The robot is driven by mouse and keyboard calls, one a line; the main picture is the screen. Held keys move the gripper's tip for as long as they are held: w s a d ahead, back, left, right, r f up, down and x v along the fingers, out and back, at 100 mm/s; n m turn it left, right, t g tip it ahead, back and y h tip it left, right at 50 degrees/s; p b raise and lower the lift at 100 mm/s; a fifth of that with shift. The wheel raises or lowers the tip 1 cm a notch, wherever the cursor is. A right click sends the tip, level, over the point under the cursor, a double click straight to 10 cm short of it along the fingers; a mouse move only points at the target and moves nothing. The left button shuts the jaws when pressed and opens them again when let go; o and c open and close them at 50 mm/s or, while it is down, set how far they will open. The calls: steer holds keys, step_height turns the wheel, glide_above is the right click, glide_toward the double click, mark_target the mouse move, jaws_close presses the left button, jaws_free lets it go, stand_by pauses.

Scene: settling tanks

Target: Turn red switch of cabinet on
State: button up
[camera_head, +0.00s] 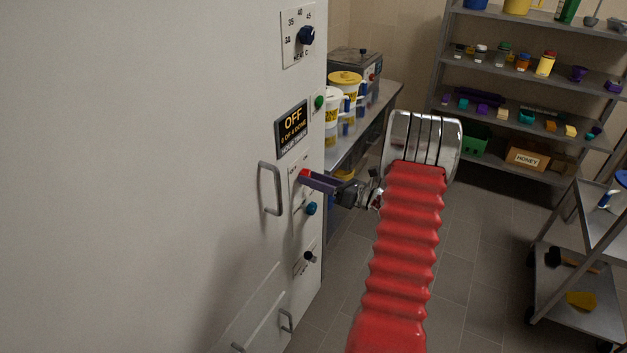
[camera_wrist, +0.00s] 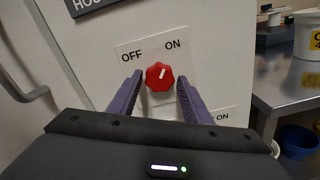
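The white cabinet (camera_head: 190,130) fills the left of the head view. Its red switch (camera_wrist: 160,76) is a round faceted knob on a white plate, with OFF printed at upper left and ON at upper right. The white mark on the knob points up, leaning slightly right. My gripper (camera_wrist: 160,78) has its two purple fingers on either side of the knob, open, with a small gap seen on each side.
A dark display (camera_head: 291,129) above the switch reads OFF. A green button (camera_head: 319,102), a blue knob (camera_head: 311,208) and a metal handle (camera_head: 270,188) are close by. A steel table (camera_head: 375,115) stands right of the cabinet; shelves and a cart stand farther right.

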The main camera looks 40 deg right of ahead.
steer(key=shift+o, duration=1)
steer(key=shift+r, duration=0.1)
steer(key=v, duration=1.3)
steer(key=shift+s, duration=0.4)
steer(key=shift+d, duration=0.1)
